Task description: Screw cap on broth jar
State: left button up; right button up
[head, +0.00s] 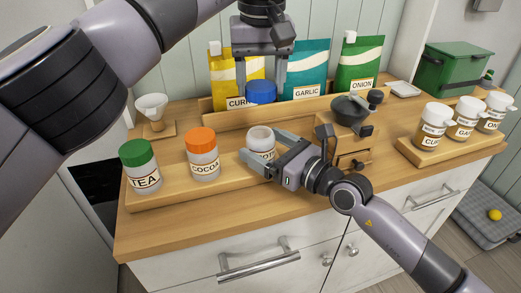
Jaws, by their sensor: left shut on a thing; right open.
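The blue cap (261,93) is between the fingers of my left gripper (262,86), which hangs down from above and is shut on it. A capless white jar (260,137) stands upright on the wooden tray below the cap, with a clear gap between them. Its label is partly hidden, so I cannot read it fully. My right gripper (261,146) is open, with one finger on the far right side of the jar and the other in front of it. I cannot tell whether the fingers touch the jar.
A green-capped TEA jar (140,164) and an orange-capped COCOA jar (203,157) share the long tray (175,195). Seasoning pouches stand behind. A grinder (350,112) is right of the jar. Several white-capped jars stand on another tray (425,155) at right.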

jog(key=shift+w+a, duration=0.15)
jog(key=shift+a, duration=0.05)
jog(key=c, duration=1.5)
pick_arm(q)
jog(key=shift+f, duration=2.55)
jog(key=shift+f, duration=0.85)
jog(key=shift+f, duration=0.6)
pick_arm(e)
jog(key=shift+f, duration=0.1)
